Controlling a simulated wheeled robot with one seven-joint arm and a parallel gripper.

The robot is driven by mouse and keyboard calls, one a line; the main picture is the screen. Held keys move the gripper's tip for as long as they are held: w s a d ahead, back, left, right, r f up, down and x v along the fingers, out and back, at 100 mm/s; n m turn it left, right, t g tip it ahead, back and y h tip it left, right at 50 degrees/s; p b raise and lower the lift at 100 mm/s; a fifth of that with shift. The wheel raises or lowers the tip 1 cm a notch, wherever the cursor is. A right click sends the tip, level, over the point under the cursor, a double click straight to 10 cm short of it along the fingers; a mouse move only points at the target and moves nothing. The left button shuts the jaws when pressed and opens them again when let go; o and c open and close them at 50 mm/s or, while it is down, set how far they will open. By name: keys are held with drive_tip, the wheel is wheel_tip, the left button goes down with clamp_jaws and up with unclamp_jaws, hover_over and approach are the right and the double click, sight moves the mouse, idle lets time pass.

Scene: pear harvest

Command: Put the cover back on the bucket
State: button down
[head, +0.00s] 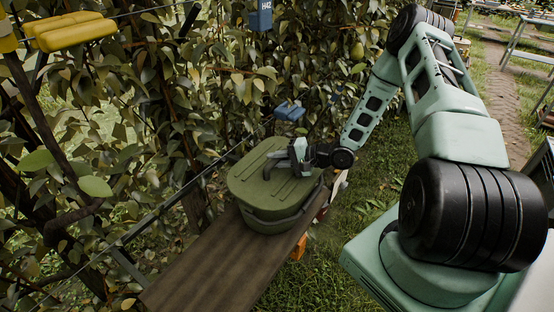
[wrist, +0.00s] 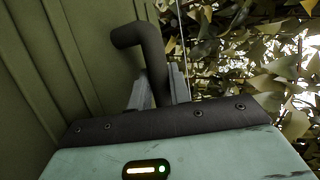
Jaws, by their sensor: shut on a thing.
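The green bucket (head: 268,222) stands on a brown plank, with a dark bail along its side. Its green ribbed cover (head: 252,180) lies flat at the bucket's top, over the opening. I cannot tell whether it is fully seated or just above the rim. My gripper (head: 297,160) is at the cover's top, right of its middle, shut on the cover's dark handle. In the wrist view the bent dark handle (wrist: 150,45) stands between my fingers (wrist: 160,88), and the cover's green surface (wrist: 50,60) fills the left side. The bucket's inside is hidden.
The wooden plank (head: 205,265) runs toward the lower left and is bare in front of the bucket. Dense pear foliage (head: 130,110) and a wire stand close on the left and behind. A blue tag (head: 290,111) hangs behind the bucket. Grass is open on the right.

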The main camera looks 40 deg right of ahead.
drive_tip(key=c, duration=1.2)
unclamp_jaws()
drive_tip(key=shift+s, duration=0.1)
drive_tip(key=b+v, duration=0.3)
drive_tip(key=v, duration=1.4)
drive_tip(key=shift+r+b, duration=0.15)
drive_tip(key=shift+b, duration=0.15)
drive_tip(key=shift+d, duration=0.1)
